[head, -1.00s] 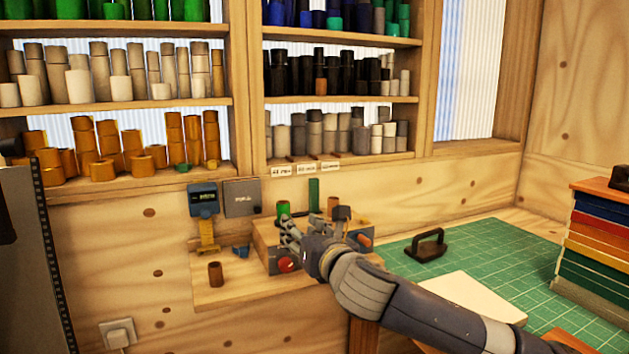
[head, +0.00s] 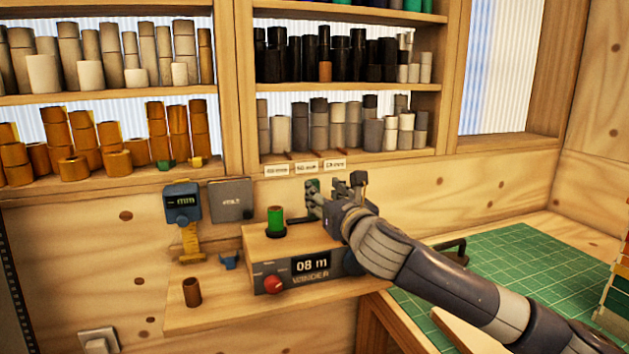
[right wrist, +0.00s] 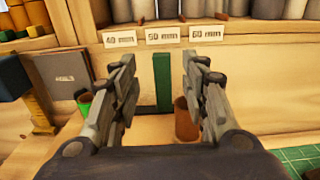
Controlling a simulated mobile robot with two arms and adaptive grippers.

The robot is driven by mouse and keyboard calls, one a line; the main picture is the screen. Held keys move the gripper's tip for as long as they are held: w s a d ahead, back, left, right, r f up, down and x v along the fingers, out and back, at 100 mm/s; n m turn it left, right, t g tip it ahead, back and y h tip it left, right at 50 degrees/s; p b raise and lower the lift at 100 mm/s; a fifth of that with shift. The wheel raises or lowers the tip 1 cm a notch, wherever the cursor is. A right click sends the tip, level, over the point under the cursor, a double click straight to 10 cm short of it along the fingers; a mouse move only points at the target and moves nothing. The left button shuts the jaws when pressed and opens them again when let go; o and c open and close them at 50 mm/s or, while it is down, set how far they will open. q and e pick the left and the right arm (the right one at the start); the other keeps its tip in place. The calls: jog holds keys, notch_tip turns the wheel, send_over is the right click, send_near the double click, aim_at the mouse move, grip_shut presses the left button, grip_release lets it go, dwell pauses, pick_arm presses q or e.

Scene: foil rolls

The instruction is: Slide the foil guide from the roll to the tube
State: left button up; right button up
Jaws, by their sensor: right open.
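The winder (head: 258,266) is a wooden-topped box with a dark front reading "08 m". A green roll (head: 275,221) stands on its left side, and its edge shows in the right wrist view (right wrist: 85,102). The green foil guide (right wrist: 162,84) is an upright flat strip right of the roll, partly covered by my gripper in the head view (head: 312,187). A brown tube (right wrist: 186,120) stands right of the guide, hidden in the head view. My right gripper (head: 320,204) is open and empty above the winder, its fingers (right wrist: 158,68) either side of the guide's line. My left gripper is out of view.
A loose brown tube (head: 192,292) stands on the ledge (head: 225,312) left of the winder. A blue-topped gauge (head: 182,204) and grey plate (head: 231,200) are on the wall behind. A green cutting mat (head: 510,262) lies at right. Shelves of rolls rise above.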

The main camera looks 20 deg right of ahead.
aim_at(315, 183)
jog(key=w, duration=0.4)
jog(key=shift+w, duration=0.25)
jog(key=shift+w+p, duration=0.45)
jog(key=shift+w, duration=1.15)
jog(key=shift+w+f, duration=0.1)
jog(key=shift+w, duration=0.15)
jog(key=shift+c, duration=0.5)
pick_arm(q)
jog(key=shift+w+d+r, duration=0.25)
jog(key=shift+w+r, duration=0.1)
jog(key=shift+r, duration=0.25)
pick_arm(e)
grip_shut()
